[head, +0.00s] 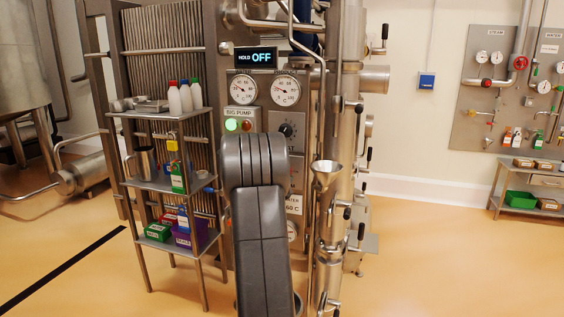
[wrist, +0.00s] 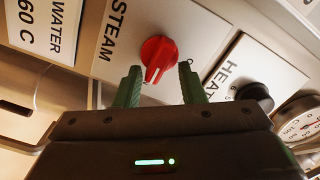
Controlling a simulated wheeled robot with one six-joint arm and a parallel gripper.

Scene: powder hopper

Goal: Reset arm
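My arm (head: 258,200) stands raised in front of the machine panel in the head view and hides part of it; my gripper is hidden behind it there. In the wrist view my gripper (wrist: 157,88) is open, its two green fingers apart with nothing between them. A red knob (wrist: 158,58) on the plate marked STEAM shows just beyond the fingertips, between them in the picture. I cannot tell whether the fingers touch it. A black knob (wrist: 256,97) marked HEAT is to the right of the fingers.
A gauge (wrist: 299,118) is close on the right in the wrist view. A shelf rack (head: 165,183) with bottles and boxes stands left of my arm. A steel funnel (head: 326,173) and pipes stand close on the right. The floor (head: 440,260) farther right is clear.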

